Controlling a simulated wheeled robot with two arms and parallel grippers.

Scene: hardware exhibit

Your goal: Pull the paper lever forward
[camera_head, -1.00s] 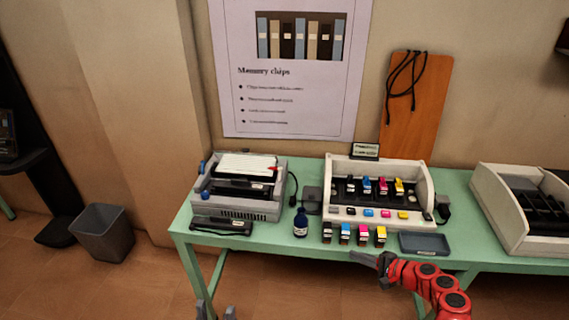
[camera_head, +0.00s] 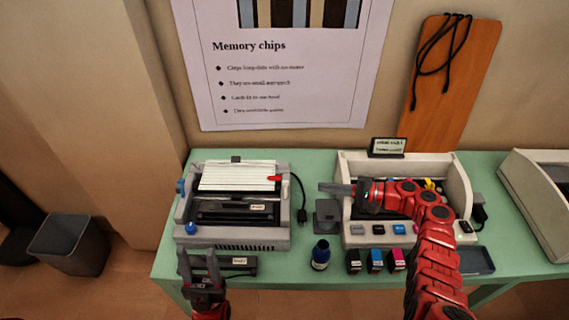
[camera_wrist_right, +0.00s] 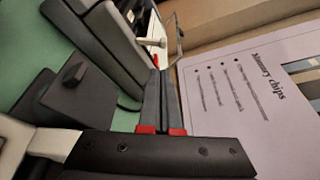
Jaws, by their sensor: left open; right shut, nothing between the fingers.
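The printer (camera_head: 232,236) stands at the left end of the green table, with white paper in its back feed. A small lever with a red tip (camera_head: 275,178) is at the right end of the paper feed; I take it for the paper lever. My right gripper (camera_head: 325,188) is shut and empty, to the right of the printer and apart from the lever, above the table. Its closed fingers also show in the right wrist view (camera_wrist_right: 167,80), pointing towards the printer side. My left gripper (camera_head: 198,256) is open and empty at the table's front edge, in front of the printer.
A blue bottle (camera_head: 320,258) and several ink cartridges (camera_head: 375,262) stand along the front edge. A cream cartridge bay (camera_head: 458,180) lies partly under my right arm. A dark block (camera_head: 327,216) and a cable (camera_head: 302,205) lie right of the printer.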

